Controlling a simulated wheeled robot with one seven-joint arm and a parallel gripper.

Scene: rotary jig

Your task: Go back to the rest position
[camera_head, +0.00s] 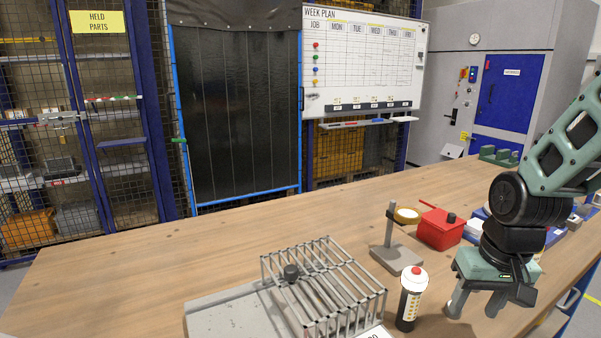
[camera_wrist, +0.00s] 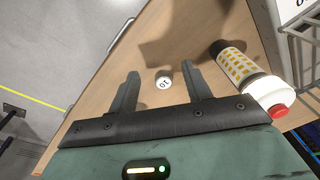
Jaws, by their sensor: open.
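My gripper (camera_head: 477,303) hangs from the arm at the right of the head view, pointing down over the bench's front right part. Its two fingers are apart in the head view. In the wrist view my gripper (camera_wrist: 153,85) is open, with nothing between the fingers.
A black bottle with a white top and red button (camera_head: 409,300) stands close left of my gripper; it also shows in the wrist view (camera_wrist: 240,70). The bench's left part (camera_head: 130,265) is clear.

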